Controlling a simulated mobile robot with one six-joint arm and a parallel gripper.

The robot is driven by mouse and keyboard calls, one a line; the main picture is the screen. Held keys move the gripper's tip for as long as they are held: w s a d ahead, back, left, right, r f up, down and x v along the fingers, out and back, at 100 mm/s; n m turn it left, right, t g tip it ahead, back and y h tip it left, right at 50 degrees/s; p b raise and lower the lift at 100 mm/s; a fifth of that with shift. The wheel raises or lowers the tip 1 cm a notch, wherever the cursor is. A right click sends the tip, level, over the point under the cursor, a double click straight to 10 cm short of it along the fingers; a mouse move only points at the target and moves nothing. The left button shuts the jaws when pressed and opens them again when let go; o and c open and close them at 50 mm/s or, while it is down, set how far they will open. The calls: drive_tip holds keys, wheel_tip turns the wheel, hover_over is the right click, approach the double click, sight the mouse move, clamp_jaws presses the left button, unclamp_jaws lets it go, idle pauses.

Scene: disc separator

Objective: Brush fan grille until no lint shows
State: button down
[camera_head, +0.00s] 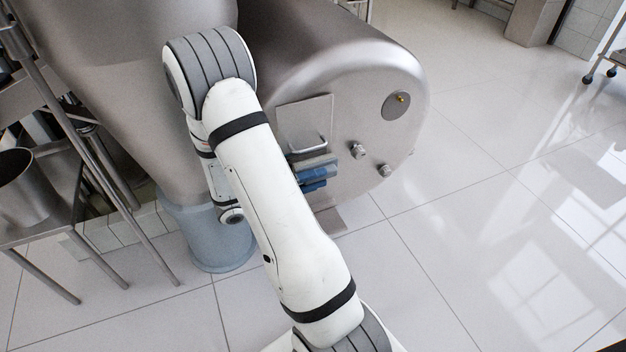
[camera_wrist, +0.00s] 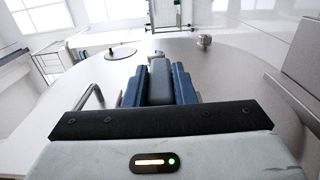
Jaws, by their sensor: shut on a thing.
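My gripper (camera_wrist: 160,84) is at the flat end face of a large steel machine (camera_head: 400,75). Its two blue fingers are shut on a grey, block-like thing (camera_wrist: 160,72), which sits between them. I cannot tell whether this is a brush. In the head view my gripper (camera_head: 316,174) is partly hidden behind my forearm, just below a square steel plate (camera_head: 304,118) with a bar handle. I cannot make out a fan grille, bristles or lint in either view. I cannot tell whether the grey thing touches the machine face.
Two short steel knobs (camera_head: 357,150) stick out to the right of my gripper. Above them is a round plate with a brass knob (camera_head: 396,104). A steel rack with a pot (camera_head: 22,190) stands at the left. The tiled floor (camera_head: 480,230) at the right is clear.

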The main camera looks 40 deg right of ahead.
drive_tip(key=s+a+b, duration=0.1)
drive_tip(key=s, duration=0.5)
drive_tip(key=shift+s+a+b, duration=0.3)
drive_tip(key=shift+b, duration=0.1)
